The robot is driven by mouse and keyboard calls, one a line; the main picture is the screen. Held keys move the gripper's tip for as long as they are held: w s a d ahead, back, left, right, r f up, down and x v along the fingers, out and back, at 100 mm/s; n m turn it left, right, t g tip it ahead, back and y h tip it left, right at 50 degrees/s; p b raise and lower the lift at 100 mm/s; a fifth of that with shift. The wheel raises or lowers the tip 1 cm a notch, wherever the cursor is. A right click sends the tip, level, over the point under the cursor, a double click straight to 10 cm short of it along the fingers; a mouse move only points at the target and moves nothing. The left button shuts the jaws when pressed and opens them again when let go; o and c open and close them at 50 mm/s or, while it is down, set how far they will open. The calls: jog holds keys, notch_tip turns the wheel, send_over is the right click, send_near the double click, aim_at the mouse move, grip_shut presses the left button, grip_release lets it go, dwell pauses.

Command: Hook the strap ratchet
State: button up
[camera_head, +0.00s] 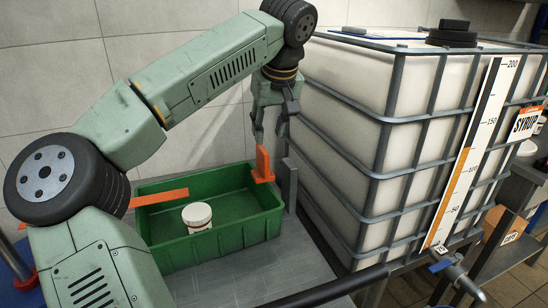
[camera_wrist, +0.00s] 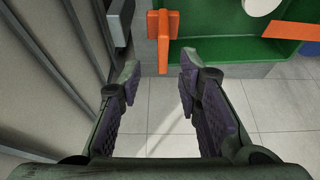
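An orange T-shaped piece (camera_head: 263,164), apparently the strap ratchet, stands upright at the right end of a green crate (camera_head: 262,222). In the wrist view the orange piece (camera_wrist: 163,45) lies just beyond my fingertips, roughly in line with the gap between them. A flat orange strap (camera_head: 160,198) crosses the crate's left part; it shows at the upper right of the wrist view (camera_wrist: 292,30). My gripper (camera_head: 270,128) points down above the orange piece. In the wrist view my gripper (camera_wrist: 160,78) is open, with nothing between its fingers. I cannot tell whether strap and orange piece connect.
A white lidded jar (camera_head: 197,216) stands in the crate. A grey upright post (camera_head: 289,186) stands right beside the orange piece. A large caged white tank (camera_head: 345,140) rises close on the right. A tiled wall (camera_head: 55,85) is behind. A dark bar (camera_head: 320,288) crosses the front.

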aim_at(265, 157)
jog(key=p+x, duration=0.2)
jog(key=x, duration=0.8)
jog(key=shift+w+f, duration=0.1)
jog(key=shift+f, duration=0.25)
grip_shut()
dwell(0.4)
